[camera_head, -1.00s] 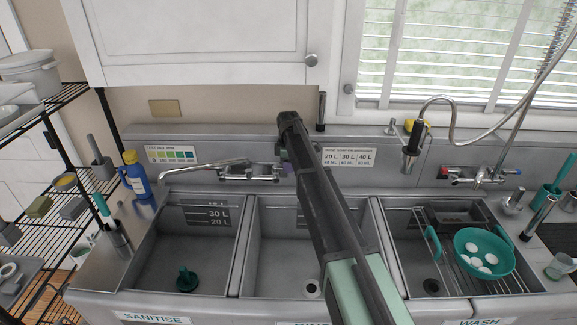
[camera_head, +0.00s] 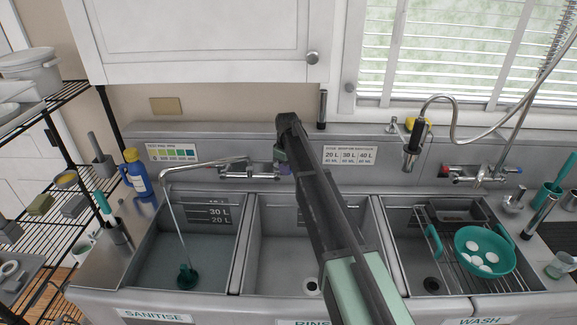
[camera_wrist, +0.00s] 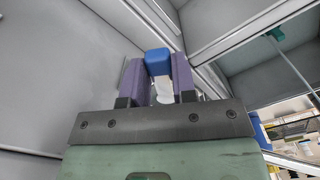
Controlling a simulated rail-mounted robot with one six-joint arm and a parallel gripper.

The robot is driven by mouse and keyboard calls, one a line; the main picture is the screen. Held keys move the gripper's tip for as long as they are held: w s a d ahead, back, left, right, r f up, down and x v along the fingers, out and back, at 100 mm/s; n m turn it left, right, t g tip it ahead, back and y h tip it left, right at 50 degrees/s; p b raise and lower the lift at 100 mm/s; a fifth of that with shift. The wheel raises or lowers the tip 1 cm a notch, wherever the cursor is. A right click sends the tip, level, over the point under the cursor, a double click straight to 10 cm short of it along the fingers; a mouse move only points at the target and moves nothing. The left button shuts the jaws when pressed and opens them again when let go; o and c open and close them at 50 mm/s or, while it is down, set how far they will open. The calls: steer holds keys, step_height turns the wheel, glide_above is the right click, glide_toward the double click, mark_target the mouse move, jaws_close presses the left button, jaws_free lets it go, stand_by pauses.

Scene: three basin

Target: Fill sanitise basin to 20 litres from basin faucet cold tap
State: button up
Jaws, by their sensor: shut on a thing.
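The sanitise basin (camera_head: 150,262) is the left compartment, with 30 L and 20 L marks (camera_head: 208,214) on its back wall. A teal plug (camera_head: 187,276) stands at its drain. The basin faucet (camera_head: 215,165) has its spout over this basin, and a stream of water (camera_head: 178,222) falls from it beside the plug. A shallow layer of water seems to cover the bottom, well below the 20 L mark. My gripper (camera_wrist: 158,80) is shut on the blue cold tap handle (camera_wrist: 157,60) in the wrist view.
The rinse basin (camera_head: 275,250) in the middle is empty. A blue bottle (camera_head: 136,175) and a wire shelf (camera_head: 50,215) stand at left.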

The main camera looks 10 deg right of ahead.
steer(key=shift+s+a+m, duration=0.2)
steer(key=shift+a+m, duration=0.05)
steer(key=shift+m, duration=0.45)
steer(key=shift+s+a+m, duration=0.15)
steer(key=shift+a+m, duration=0.05)
steer(key=shift+m, duration=0.5)
steer(key=o, duration=0.9)
step_height(320, 180, up, 11)
steer(key=p, duration=1)
steer(key=shift+f+p, duration=0.1)
steer(key=shift+p, duration=0.3)
